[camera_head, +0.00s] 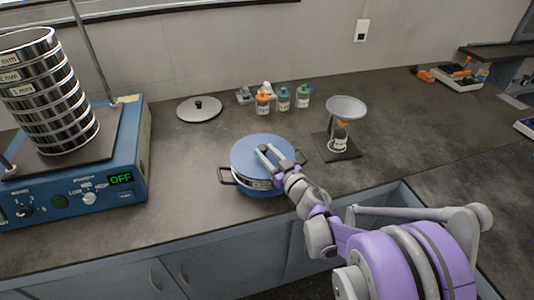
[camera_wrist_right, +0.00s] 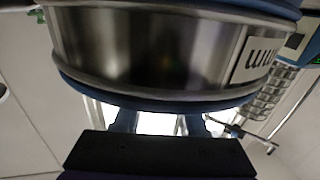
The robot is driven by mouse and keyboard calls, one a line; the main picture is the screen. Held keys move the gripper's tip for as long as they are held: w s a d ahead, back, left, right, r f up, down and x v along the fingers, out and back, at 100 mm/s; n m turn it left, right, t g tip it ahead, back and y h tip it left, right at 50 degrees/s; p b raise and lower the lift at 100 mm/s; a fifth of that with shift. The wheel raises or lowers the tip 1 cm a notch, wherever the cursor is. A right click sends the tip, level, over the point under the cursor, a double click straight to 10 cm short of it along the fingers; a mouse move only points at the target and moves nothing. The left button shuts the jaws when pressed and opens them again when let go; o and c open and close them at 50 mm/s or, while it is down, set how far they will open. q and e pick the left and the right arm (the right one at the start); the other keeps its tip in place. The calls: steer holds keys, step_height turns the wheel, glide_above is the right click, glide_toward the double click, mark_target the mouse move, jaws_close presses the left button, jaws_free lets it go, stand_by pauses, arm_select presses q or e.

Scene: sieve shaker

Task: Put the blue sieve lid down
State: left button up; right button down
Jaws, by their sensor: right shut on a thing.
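The blue sieve lid (camera_head: 246,146) lies flat across the top of a metal sieve (camera_head: 247,181) on the counter. The sieve has a white label, and dark handles stick out at both sides. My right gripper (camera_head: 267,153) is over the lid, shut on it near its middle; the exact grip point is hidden. The upside-down right wrist view shows the metal sieve wall (camera_wrist_right: 140,50) close up. In it the blue lid edge (camera_wrist_right: 150,100) lies near the gripper (camera_wrist_right: 160,122). I cannot tell whether lid and sieve touch. My left gripper is not in view.
A blue shaker (camera_head: 125,160) with a tall sieve stack (camera_head: 50,95) stands left; its display reads OFF. A grey knobbed lid (camera_head: 200,109) lies behind. Several small bottles (camera_head: 284,99) and a funnel stand (camera_head: 346,108) are farther back. Counter left of the sieve is clear.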

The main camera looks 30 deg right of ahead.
steer(key=shift+f, duration=0.2)
steer(key=shift+c, duration=2.4)
jaws_free()
steer(key=shift+r, duration=0.15)
steer(key=s, duration=1)
steer(key=shift+s+d, duration=0.15)
steer(key=shift+s, duration=0.25)
